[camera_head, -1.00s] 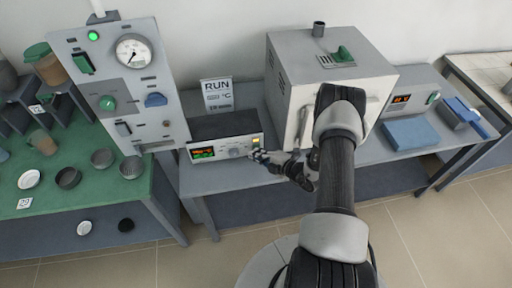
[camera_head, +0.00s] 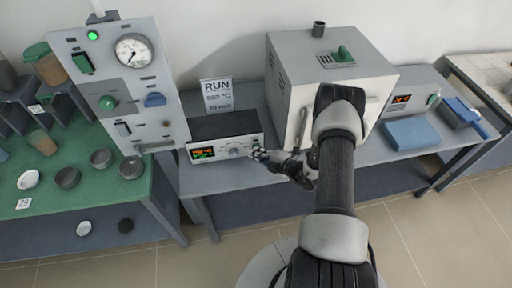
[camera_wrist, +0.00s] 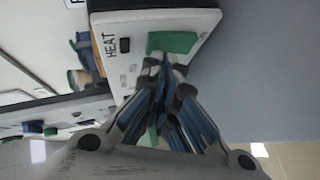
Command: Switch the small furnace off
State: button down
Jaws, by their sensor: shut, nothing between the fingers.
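A low grey control box (camera_head: 222,149) stands on the bench left of the pale furnace (camera_head: 293,101). Its front has a lit orange and green display, a round knob and a panel at the right end. My gripper (camera_head: 257,154) is shut and empty, with its fingertips at that right end. In the wrist view, a white panel marked HEAT (camera_wrist: 124,66) carries a green switch (camera_wrist: 172,42). My fingertips (camera_wrist: 165,66) are at the switch's lower edge; whether they touch it I cannot tell. In the head view my gripper partly hides the panel's right end.
A tall grey panel (camera_head: 148,83) with a gauge and switches stands on the left. A unit with an orange display (camera_head: 402,98) and a blue block (camera_head: 411,134) are on the right. A RUN card (camera_head: 216,94) stands behind the control box. The floor in front is clear.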

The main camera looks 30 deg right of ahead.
jog(key=shift+s, duration=0.1)
jog(key=shift+s+a+f, duration=0.1)
jog(key=shift+s+a, duration=0.1)
jog(key=shift+s, duration=0.4)
jog(key=shift+s+a+f+p, duration=0.15)
jog(key=shift+s+a, duration=0.1)
jog(key=shift+s, duration=0.55)
jog(key=shift+s+a+f+p, duration=0.1)
jog(key=shift+s+a, duration=0.1)
jog(key=shift+s, duration=0.6)
jog(key=shift+s+a+f+p, duration=0.15)
jog(key=shift+s+a, duration=0.1)
jog(key=shift+s, duration=0.55)
jog(key=shift+r, duration=0.1)
